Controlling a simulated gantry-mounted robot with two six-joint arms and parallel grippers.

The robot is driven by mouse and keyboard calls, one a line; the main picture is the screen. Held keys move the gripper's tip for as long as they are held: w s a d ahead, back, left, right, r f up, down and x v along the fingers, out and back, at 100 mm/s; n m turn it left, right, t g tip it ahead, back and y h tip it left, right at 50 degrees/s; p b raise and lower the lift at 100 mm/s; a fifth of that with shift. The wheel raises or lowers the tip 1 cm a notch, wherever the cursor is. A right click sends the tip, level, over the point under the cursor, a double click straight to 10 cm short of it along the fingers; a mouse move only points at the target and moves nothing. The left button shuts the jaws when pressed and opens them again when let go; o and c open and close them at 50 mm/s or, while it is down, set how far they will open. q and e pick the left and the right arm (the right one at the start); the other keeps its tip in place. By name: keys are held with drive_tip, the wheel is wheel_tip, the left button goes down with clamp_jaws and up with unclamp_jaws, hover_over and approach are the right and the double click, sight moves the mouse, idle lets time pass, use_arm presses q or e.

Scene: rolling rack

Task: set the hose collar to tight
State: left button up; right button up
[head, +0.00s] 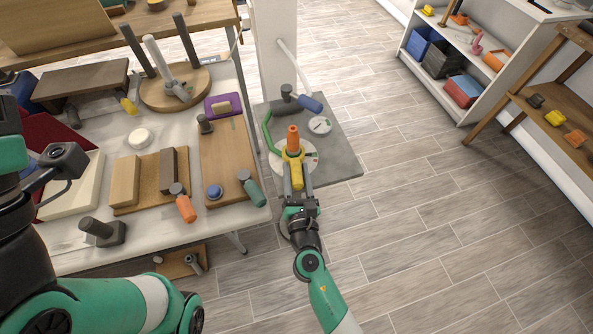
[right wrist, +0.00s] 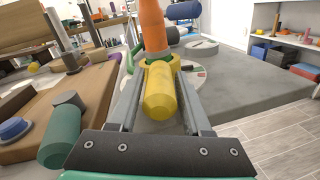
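The hose collar (head: 292,155) is yellow, with a short yellow handle (right wrist: 160,95) pointing toward my right gripper. An orange nozzle (head: 293,137) stands upright on it, and a green hose (head: 267,130) curves to its left. Under it lies a round pale dial (head: 309,160) with small coloured marks, partly covered by the collar and fingers. My right gripper (head: 297,182) has one finger on each side of the handle, with a narrow gap showing in the right wrist view, so it looks open around it. My left arm is at the left edge; its gripper is not in view.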

drive_tip(key=shift+s, duration=0.1)
drive_tip(key=shift+s+p, duration=0.35)
drive_tip(key=s+d+p, duration=0.1)
drive_tip(key=s+p, duration=0.1)
drive_tip(key=s, duration=0.8)
drive_tip(key=shift+s+p, duration=0.35)
drive_tip(key=shift+p, duration=0.05)
drive_tip(key=shift+d, duration=0.1)
